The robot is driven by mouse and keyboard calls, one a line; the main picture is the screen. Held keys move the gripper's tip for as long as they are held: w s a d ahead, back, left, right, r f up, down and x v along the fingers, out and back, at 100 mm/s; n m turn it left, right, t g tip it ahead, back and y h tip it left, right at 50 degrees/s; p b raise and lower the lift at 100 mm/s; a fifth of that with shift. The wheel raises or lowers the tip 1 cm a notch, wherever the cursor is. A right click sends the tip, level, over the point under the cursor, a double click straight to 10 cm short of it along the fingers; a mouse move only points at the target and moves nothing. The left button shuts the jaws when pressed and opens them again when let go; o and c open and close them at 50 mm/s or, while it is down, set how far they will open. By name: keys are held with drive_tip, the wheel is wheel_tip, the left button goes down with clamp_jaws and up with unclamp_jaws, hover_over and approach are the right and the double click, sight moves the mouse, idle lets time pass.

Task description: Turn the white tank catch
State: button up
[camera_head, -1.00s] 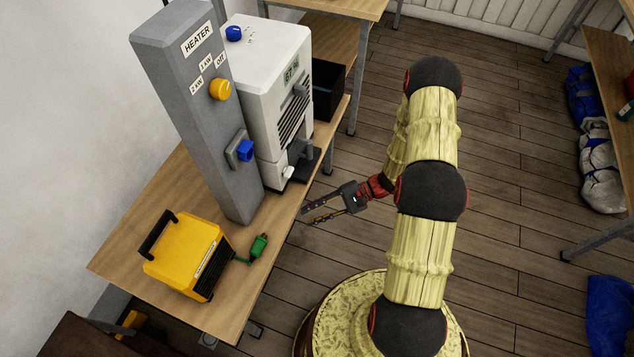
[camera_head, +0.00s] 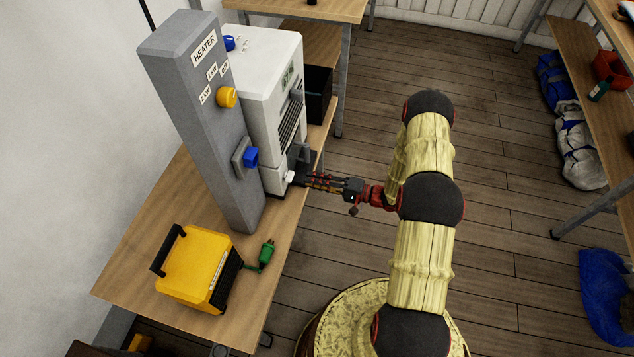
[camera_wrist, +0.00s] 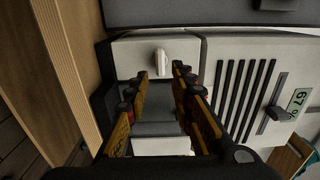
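The white tank catch (camera_head: 290,177) is a small white knob low on the front of the white and grey machine (camera_head: 270,75). In the wrist view the catch (camera_wrist: 162,62) stands out from a pale panel, upright in the picture. My gripper (camera_head: 309,180) points at the catch from the right, just short of it in the head view. In the wrist view my gripper (camera_wrist: 160,75) is open, with one finger on each side of the catch in the picture. I cannot tell whether the fingertips reach around it; no contact shows.
A grey heater post (camera_head: 205,120) with a yellow knob (camera_head: 227,97) and a blue switch (camera_head: 250,157) stands left of the machine. A yellow box (camera_head: 195,270) and a green plug (camera_head: 267,253) are on the table (camera_head: 135,250).

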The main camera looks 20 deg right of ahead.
sight(289, 176)
drive_tip(key=x, duration=0.6)
drive_tip(key=shift+w+a+b, duration=0.2)
drive_tip(key=shift+a+b, duration=0.05)
drive_tip(key=shift+b, duration=0.05)
drive_tip(key=shift+c, duration=0.4)
drive_tip(key=shift+c, duration=1.2)
clamp_jaws()
